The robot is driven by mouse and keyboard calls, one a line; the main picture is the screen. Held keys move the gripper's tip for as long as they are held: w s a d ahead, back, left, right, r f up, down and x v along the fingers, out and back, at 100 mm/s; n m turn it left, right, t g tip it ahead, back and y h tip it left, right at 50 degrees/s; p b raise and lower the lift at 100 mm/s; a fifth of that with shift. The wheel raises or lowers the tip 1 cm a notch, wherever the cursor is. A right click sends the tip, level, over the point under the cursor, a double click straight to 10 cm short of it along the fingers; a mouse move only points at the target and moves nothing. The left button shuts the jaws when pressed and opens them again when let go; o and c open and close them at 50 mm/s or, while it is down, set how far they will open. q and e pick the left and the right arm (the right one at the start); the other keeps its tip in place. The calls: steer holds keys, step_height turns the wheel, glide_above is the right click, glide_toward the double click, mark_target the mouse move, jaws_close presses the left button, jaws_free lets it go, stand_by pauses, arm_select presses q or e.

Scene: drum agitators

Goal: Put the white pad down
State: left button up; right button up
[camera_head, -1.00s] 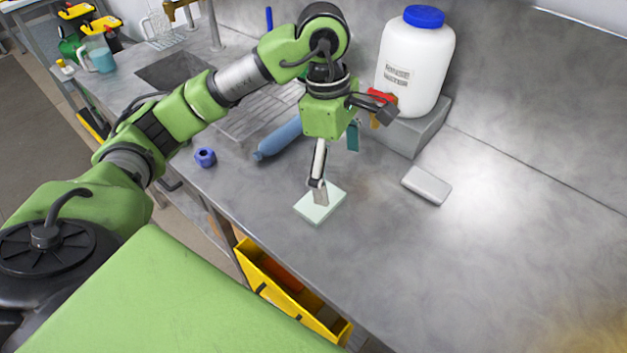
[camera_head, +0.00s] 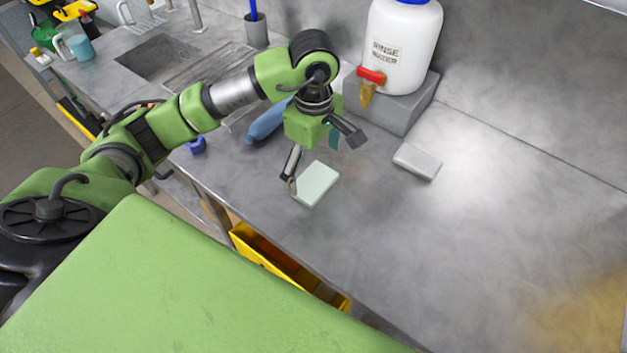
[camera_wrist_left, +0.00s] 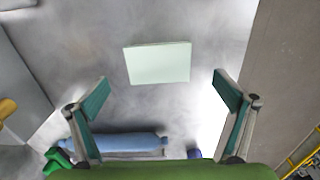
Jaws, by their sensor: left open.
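The white pad, a pale greenish-white square slab (camera_head: 319,183), lies flat on the grey worktop. It also shows whole in the left wrist view (camera_wrist_left: 157,62). My left gripper (camera_head: 321,158) is open and empty, with one finger reaching by the pad's left edge in the head view. In the wrist view its two teal-padded fingers (camera_wrist_left: 160,86) are spread wide, and the pad lies beyond their tips, not between them. I cannot tell the gripper's exact height above the worktop. My right gripper is not in view.
A large white rinse-water container (camera_head: 405,48) with a red tap stands on a grey block (camera_head: 405,118). A light grey box (camera_head: 417,161) lies right of the pad. A blue bottle (camera_head: 268,122) lies behind the gripper, near the sink. The worktop at right is clear.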

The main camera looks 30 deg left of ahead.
mark_target(314, 181)
arm_select(q)
steer(key=shift+f+p, duration=0.3)
steer(key=shift+f, duration=0.1)
step_height(314, 181, down, 3)
steer(key=shift+w+a+f+p, duration=0.1)
steer(key=shift+f+p, duration=0.1)
steer(key=shift+p, duration=0.55)
steer(key=shift+f, duration=0.45)
steer(key=c, duration=1)
steer(key=shift+c, duration=0.4)
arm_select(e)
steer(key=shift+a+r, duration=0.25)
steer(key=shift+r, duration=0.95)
arm_select(q)
steer(key=shift+w+r, duration=0.1)
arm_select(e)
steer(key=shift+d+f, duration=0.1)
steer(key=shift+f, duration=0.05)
